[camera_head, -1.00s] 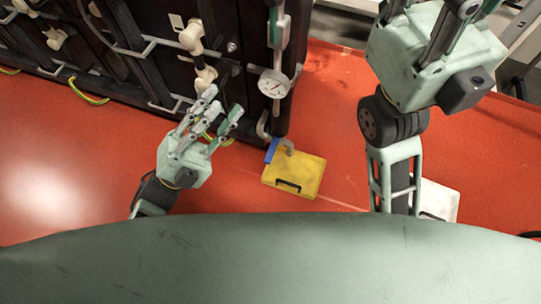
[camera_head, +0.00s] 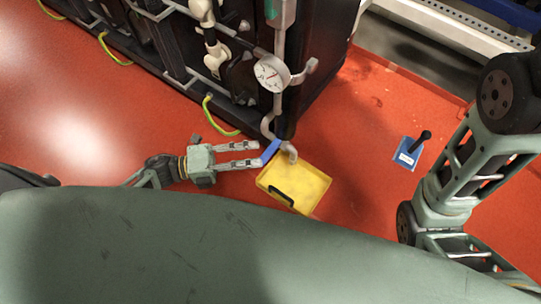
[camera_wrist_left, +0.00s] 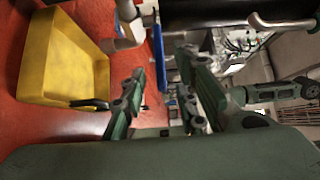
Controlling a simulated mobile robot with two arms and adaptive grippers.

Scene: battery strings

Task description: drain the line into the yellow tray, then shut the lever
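The yellow tray (camera_head: 302,180) lies on the red floor under the grey pipe outlet (camera_head: 289,151) at the cabinet's corner. No liquid can be made out in it. The blue lever (camera_head: 271,151) sits on the pipe beside the outlet. My left gripper (camera_head: 258,154) is open, with its fingers pointing right and the tips close to the lever. In the left wrist view the blue lever (camera_wrist_left: 158,58) appears between the spread fingers (camera_wrist_left: 160,92); contact cannot be told. The tray also shows there (camera_wrist_left: 65,60). My right gripper is out of view; only right arm links show.
A dark cabinet (camera_head: 320,70) with pipes and a round gauge (camera_head: 271,73) stands behind the lever. Yellow-green cables (camera_head: 221,118) hang near the floor. A blue block with a black handle (camera_head: 408,150) lies at right. Red floor between tray and block is clear.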

